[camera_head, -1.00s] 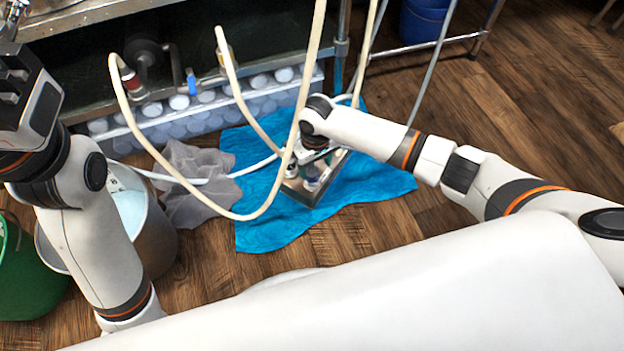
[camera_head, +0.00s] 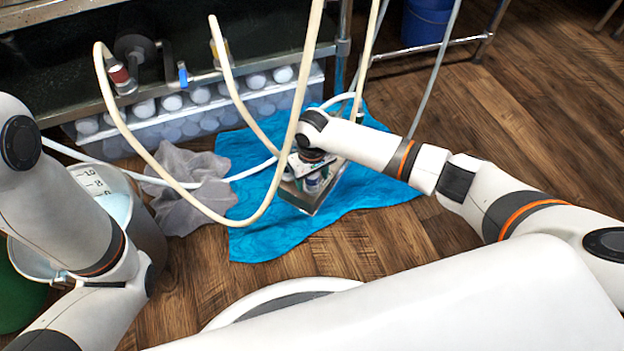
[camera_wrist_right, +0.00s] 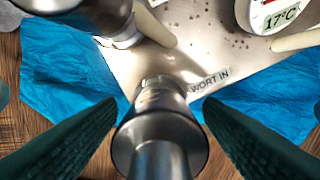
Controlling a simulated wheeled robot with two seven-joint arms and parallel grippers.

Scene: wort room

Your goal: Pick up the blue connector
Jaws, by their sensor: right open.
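A small blue piece (camera_head: 183,75) hangs at the rail of the metal rack and may be the blue connector; I cannot tell for sure. My right gripper (camera_head: 308,166) is over a metal box-shaped unit (camera_head: 303,200) on the blue cloth. In the right wrist view my right gripper (camera_wrist_right: 165,108) is open, its dark green fingers on either side of a round metal fitting (camera_wrist_right: 160,125) beside a "WORT IN" label (camera_wrist_right: 209,82). No blue connector shows between the fingers. My left gripper is out of view; only its arm shows at the left.
The blue cloth (camera_head: 255,240) lies on the wood floor. Cream hoses (camera_head: 293,130) loop in front of the rack. A grey cloth (camera_head: 190,178), a metal bucket (camera_head: 150,225) and a green bucket (camera_head: 18,295) are at the left. A 17°C display (camera_wrist_right: 282,18) is near the fitting.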

